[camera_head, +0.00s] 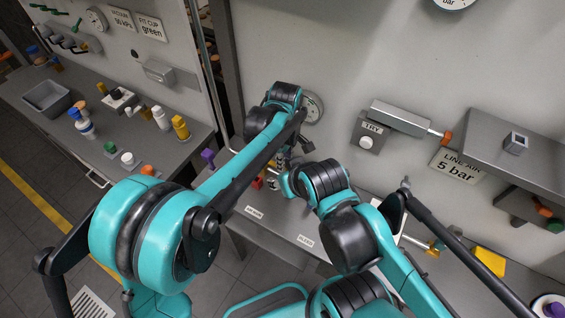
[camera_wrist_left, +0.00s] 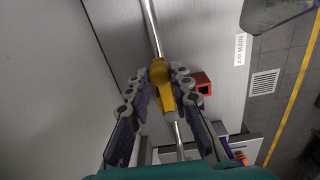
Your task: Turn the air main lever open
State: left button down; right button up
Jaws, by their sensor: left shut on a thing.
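The air main lever is a yellow handle (camera_wrist_left: 167,98) on a thin metal pipe (camera_wrist_left: 151,28) in the left wrist view. My left gripper (camera_wrist_left: 158,88) has its two jointed fingers on either side of the handle and is shut on it. A label that appears to read AIR MAIN (camera_wrist_left: 240,48) is to the right of the pipe. In the head view, my left gripper (camera_head: 274,170) is small and partly hidden by my arms near the wall.
A red block (camera_wrist_left: 203,82) sits close beside the right finger. In the head view, a gauge (camera_head: 314,108) is on the wall behind my left arm. A bench with bottles and a grey bin (camera_head: 47,97) stands at left. My right arm is close to the left gripper.

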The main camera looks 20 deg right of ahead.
pick_arm(q)
jog(key=shift+w+d, duration=0.1)
jog(key=shift+d, duration=0.05)
dwell(0.3)
jog(key=c, duration=1.3)
grip_release()
notch_tip(320, 180, up, 12)
jog(key=shift+r, duration=0.1)
